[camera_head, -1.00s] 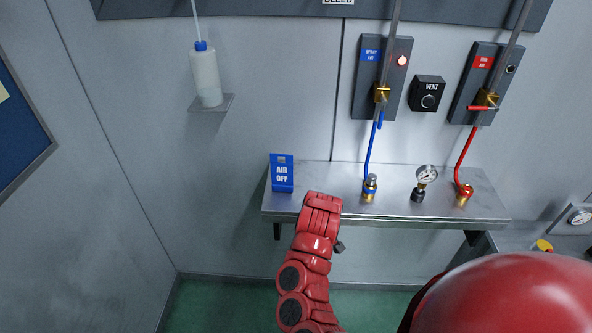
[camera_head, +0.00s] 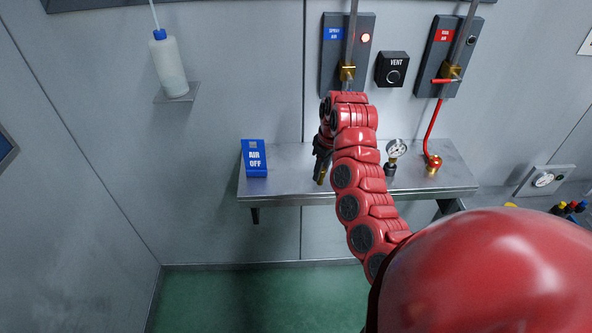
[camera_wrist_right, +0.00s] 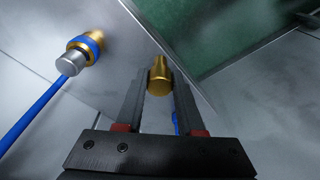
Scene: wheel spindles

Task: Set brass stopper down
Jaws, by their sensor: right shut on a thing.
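The brass stopper (camera_wrist_right: 159,77) is a short gold cylinder. My right gripper (camera_wrist_right: 159,88) is shut on it, with one dark finger on each side. In the head view my right gripper (camera_head: 322,160) points down over the front part of the steel shelf (camera_head: 290,183). A small brass end shows at its tip, near the shelf top. I cannot tell whether the stopper touches the shelf. In the wrist view a brass fitting with a blue ring (camera_wrist_right: 86,47) lies left of the stopper, apart from it. My red arm hides that fitting in the head view. My left gripper is not in view.
A blue AIR OFF sign (camera_head: 254,158) stands on the shelf's left part, with bare shelf beside it. The shelf's front edge drops to green floor.

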